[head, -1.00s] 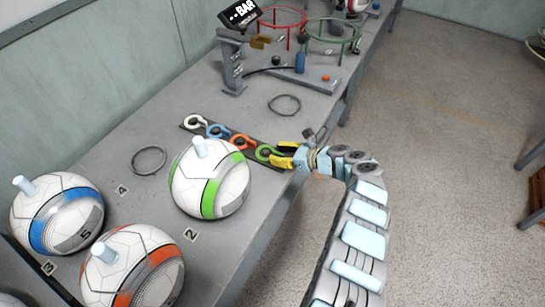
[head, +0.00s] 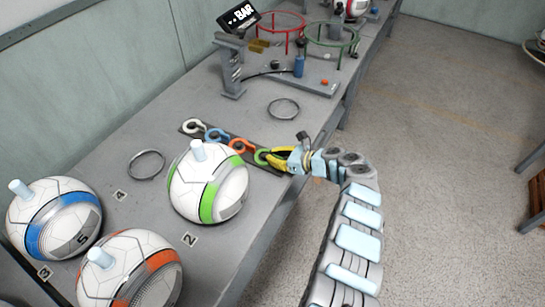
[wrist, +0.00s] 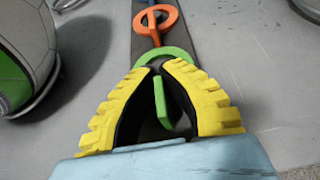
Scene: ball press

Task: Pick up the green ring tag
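The green ring tag (head: 261,156) lies at the near right end of a dark strip (head: 184,129) on the bench. In the wrist view its ring (wrist: 178,52) shows just beyond my fingertips, and its green tab (wrist: 167,96) stands between the fingers. My gripper (head: 272,157) is low over the strip's end. In the wrist view my yellow fingers (wrist: 160,66) slant inward, and their tips close on the tag near the ring. The tag still appears to be at the strip. The fingers hide part of the ring's lower edge.
A green-banded ball (head: 208,185) stands close to the left. A loose metal ring (head: 283,108) lies beyond. The bench edge is just right of the strip.

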